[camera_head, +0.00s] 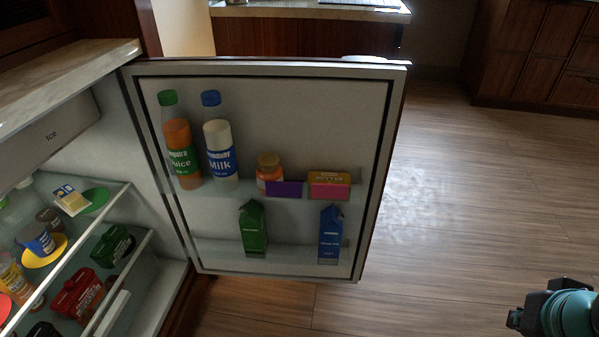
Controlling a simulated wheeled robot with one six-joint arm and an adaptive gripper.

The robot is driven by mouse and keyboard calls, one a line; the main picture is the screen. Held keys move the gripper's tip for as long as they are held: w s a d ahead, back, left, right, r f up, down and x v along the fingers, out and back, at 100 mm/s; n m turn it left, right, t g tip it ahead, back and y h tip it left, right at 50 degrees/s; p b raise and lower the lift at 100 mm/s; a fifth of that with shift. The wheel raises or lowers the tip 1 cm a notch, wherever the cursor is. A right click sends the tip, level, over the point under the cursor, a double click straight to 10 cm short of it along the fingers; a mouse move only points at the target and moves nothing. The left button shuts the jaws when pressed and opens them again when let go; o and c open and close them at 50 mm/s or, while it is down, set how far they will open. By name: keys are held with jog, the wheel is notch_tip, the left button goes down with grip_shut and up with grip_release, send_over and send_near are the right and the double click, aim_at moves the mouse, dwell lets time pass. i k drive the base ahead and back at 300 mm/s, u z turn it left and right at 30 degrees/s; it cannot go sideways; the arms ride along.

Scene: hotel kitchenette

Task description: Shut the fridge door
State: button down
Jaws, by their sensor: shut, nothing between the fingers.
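The fridge door (270,225) stands wide open, swung out from its hinge on the left. Its inner side faces me. Its free edge is on the right, over the wooden floor. The fridge body (150,290) is at the left with its shelves exposed. My gripper (514,319) is at the lower right, dark, beside a teal part of my arm. It is shut and empty, apart from the door and to the right of its free edge. Its fingers are small and partly cut off from clear view.
Door racks hold a juice bottle (178,145), a milk bottle (219,140), a jar (269,168), a butter box (329,184) and cartons (252,230). A counter (320,10) stands behind the door. Bare floor (450,190) lies between door and gripper.

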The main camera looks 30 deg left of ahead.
aim_at(343, 114)
jog(key=i, duration=3.7)
jog(key=u, duration=4.65)
